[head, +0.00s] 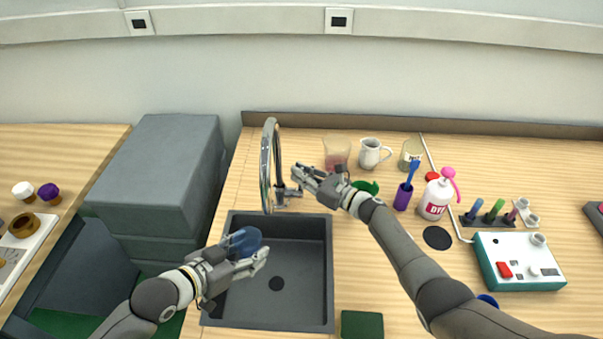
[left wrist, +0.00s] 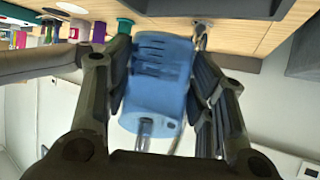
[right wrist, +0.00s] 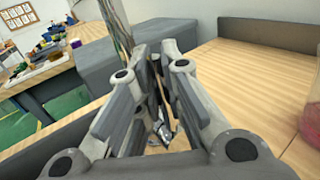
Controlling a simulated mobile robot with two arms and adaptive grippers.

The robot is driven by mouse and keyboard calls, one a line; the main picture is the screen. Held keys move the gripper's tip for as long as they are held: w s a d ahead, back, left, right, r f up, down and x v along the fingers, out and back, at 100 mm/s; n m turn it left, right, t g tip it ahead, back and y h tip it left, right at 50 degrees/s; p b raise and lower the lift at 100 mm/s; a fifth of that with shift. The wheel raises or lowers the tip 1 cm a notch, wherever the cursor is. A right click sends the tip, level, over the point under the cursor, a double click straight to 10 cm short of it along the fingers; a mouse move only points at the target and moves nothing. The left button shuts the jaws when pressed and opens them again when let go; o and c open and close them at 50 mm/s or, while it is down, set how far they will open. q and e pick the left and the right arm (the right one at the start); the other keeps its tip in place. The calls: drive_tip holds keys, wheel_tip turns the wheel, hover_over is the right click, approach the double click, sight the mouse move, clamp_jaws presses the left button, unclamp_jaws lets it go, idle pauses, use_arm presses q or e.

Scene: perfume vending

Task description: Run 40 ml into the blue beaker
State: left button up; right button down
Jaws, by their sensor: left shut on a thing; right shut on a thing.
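The blue beaker (head: 246,241) is held by my left gripper (head: 238,264) over the left part of the sink (head: 310,265), near the tap's curved spout (head: 265,165). In the left wrist view the beaker (left wrist: 160,75) sits between the fingers, with dark marks on its side; its liquid level cannot be read. A shiny tube end (left wrist: 146,130) shows against it. My right gripper (head: 306,178) is shut at the tap's side lever (head: 289,193). In the right wrist view metal of the tap (right wrist: 162,130) shows between the fingers. Whether water runs is unclear.
Behind my right gripper stand a pinkish glass (head: 337,150) and a white mug (head: 371,153). To the right are a purple holder (head: 403,196), a pump bottle (head: 436,198) and a teal device (head: 515,262). A dark green block (head: 362,325) lies right of the sink's front corner.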

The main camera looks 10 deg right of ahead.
drive_tip(key=shift+s+a+f+n+t+y, duration=0.15)
drive_tip(key=shift+s+n+t+y, duration=0.15)
drive_tip(key=shift+s+n+y, duration=0.6)
drive_tip(key=shift+s+a+f+n+t+y, duration=0.25)
drive_tip(key=shift+s+n, duration=0.35)
drive_tip(key=shift+n, duration=0.7)
drive_tip(key=shift+d+r, duration=0.1)
drive_tip(key=c, duration=1.5)
unclamp_jaws()
drive_tip(key=v, duration=1.2)
